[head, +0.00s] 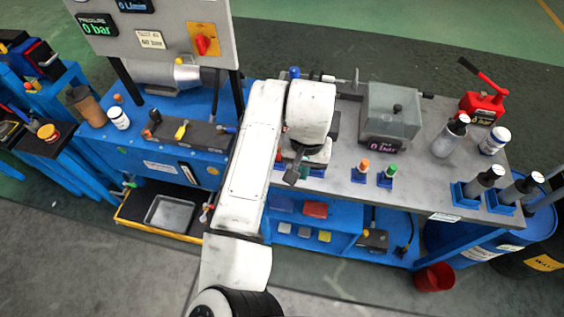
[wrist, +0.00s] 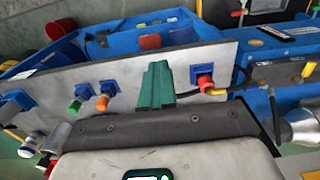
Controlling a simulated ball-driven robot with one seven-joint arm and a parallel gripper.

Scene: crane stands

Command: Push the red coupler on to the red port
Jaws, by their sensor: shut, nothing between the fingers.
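My gripper (wrist: 157,85) shows in the wrist view as two dark green fingers pressed together with nothing between them. In the head view my gripper (head: 291,175) is low over the front edge of the bench, partly hidden by my arm. A red fitting (wrist: 204,80) in a blue holder stands just right of the fingers in the wrist view, apart from them. I cannot tell whether it is the red coupler or the red port. A yellowish hose end (wrist: 216,92) lies beside it. My arm hides part of the bench around the gripper in the head view.
An orange-capped fitting (head: 363,165) and a green-capped fitting (head: 388,172) stand in blue holders to the gripper's right. A grey box with a display (head: 390,115) stands behind them. Bottles and a red hand pump (head: 484,100) are at the right.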

